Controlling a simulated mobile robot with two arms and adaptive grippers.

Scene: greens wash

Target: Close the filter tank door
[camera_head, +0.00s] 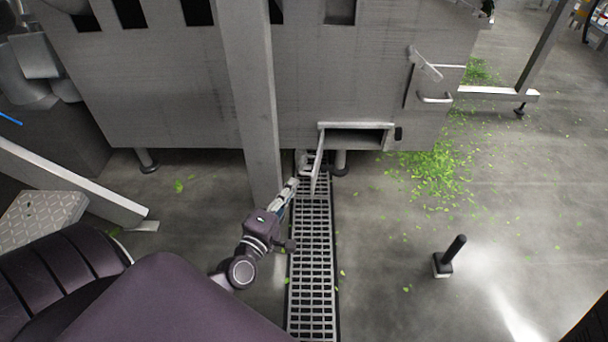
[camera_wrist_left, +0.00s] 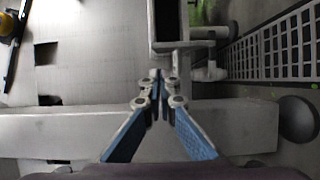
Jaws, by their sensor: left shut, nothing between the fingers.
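The filter tank is a large grey metal box (camera_head: 340,90) with a low rectangular opening. Its door (camera_head: 318,162) stands open, swung out from the left side of the opening and seen nearly edge-on. A handle shows on the door's left face. My left gripper (camera_head: 291,186) is low, just left of the door, with its fingers pointing toward the tank. In the left wrist view the fingertips (camera_wrist_left: 157,78) are together and empty, close to the door edge (camera_wrist_left: 170,47). I cannot tell whether they touch it. My right gripper is not in view.
A grey upright post (camera_head: 252,100) stands just left of my left gripper. A floor drain grate (camera_head: 312,260) runs below. Green leaves (camera_head: 435,172) lie scattered right of the tank. A short dark post (camera_head: 453,250) stands on the open floor at right.

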